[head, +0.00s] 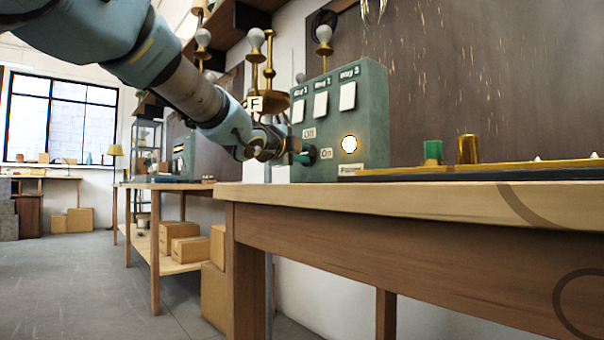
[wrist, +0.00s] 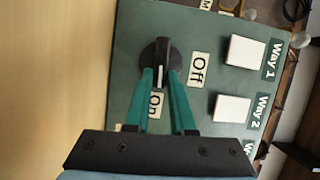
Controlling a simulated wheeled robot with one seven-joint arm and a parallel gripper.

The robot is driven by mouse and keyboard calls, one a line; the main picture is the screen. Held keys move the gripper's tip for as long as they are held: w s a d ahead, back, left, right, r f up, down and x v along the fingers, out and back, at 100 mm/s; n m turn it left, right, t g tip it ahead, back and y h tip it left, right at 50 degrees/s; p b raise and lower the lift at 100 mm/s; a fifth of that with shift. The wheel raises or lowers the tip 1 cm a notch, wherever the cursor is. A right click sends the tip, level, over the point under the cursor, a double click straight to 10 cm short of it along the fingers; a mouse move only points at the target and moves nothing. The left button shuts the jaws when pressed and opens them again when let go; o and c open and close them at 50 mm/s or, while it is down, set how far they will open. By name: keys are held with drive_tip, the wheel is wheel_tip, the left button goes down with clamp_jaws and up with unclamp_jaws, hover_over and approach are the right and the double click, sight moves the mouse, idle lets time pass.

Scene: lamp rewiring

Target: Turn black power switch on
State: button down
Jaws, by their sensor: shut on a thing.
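The green control box (head: 375,110) stands at the back of the workbench. Its black power switch (wrist: 160,52) is a round knob with a raised grip and a white mark. In the wrist view the mark points down, toward the On label (wrist: 155,103), and the Off label (wrist: 196,70) is to the right. My gripper (wrist: 161,78) has its teal fingers shut on the knob's grip, one on each side. In the head view my gripper (head: 304,156) reaches the box front from the left and hides most of the knob. The round indicator (head: 349,144) glows bright.
Three white switches sit above the knob: Way 1 (head: 297,111), Way 2 (head: 321,104) and Way 3 (head: 347,96). Bulbs on brass fittings (head: 268,65) stand behind the box. A green cylinder (head: 433,150) and a brass one (head: 467,149) are to the right. The front bench top (head: 400,199) is clear.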

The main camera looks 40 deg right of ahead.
drive_tip(key=shift+f+m+b, duration=0.2)
drive_tip(key=shift+m+b, duration=0.3)
drive_tip(key=shift+b, duration=0.4)
drive_tip(key=c, duration=0.8)
unclamp_jaws()
drive_tip(key=shift+o, duration=0.2)
drive_tip(key=p+v, duration=0.1)
drive_tip(key=v, duration=0.9)
drive_tip(key=shift+s+a+f, duration=0.15)
drive_tip(key=shift+a+f, duration=0.05)
drive_tip(key=shift+a, duration=0.2)
